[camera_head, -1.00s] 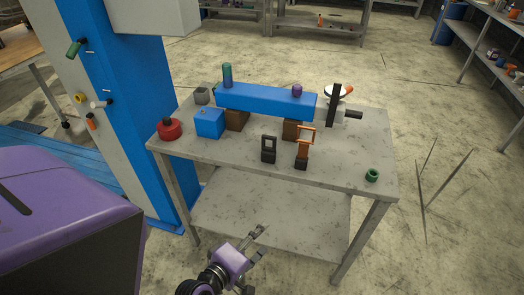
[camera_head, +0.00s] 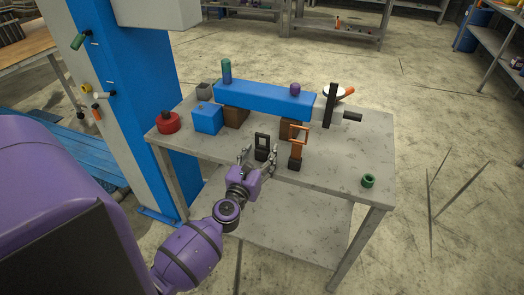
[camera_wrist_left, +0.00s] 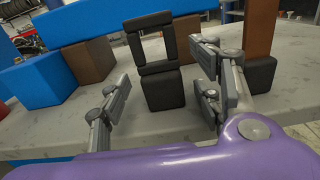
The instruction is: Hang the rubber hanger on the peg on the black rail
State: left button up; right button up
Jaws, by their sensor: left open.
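The rubber hanger appears to be the black upright frame (camera_head: 262,141) with a square window, standing on a dark block near the table's front. In the left wrist view the black frame and block (camera_wrist_left: 163,90) stand upright between the fingers. My left gripper (camera_head: 260,156) is open around it, with a gap on both sides and nothing held. The black rail (camera_head: 331,104) appears to be the upright bar at the right end of the blue beam. A short dark peg (camera_head: 353,117) sticks out to its right. My right gripper is not in view.
The blue beam (camera_head: 263,99) lies on brown blocks behind. A blue box (camera_head: 208,119) and red round part (camera_head: 168,122) are left. A green ring (camera_head: 368,181) sits right; table between is clear.

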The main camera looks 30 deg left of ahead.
pick_arm(q)
jog(key=shift+x, duration=1.2)
jog(key=shift+f, duration=0.1)
jog(key=c, duration=1.3)
